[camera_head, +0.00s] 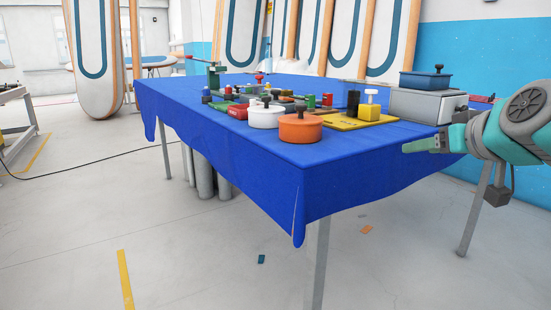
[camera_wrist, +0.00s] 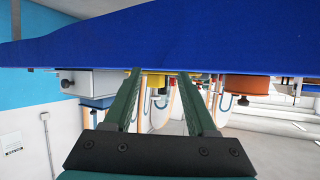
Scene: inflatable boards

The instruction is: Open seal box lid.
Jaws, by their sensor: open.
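A blue box (camera_head: 425,81) with a dark knob on its lid sits on a grey box (camera_head: 415,105) at the table's right end. The lid looks shut. I cannot tell for sure which container is the seal box. My gripper (camera_head: 425,145) is open and empty, in front of the grey box and apart from it. In the wrist view, which looks upside down, my open fingers (camera_wrist: 160,74) have nothing between them. The grey box (camera_wrist: 92,83) and blue box (camera_wrist: 98,102) show left of them there.
An orange lidded pot (camera_head: 300,127), a white lidded pot (camera_head: 266,114) and a yellow board with blocks (camera_head: 345,122) stand near the front edge of the blue-covered table (camera_head: 240,150). Smaller coloured parts crowd behind them. The front right tabletop is bare.

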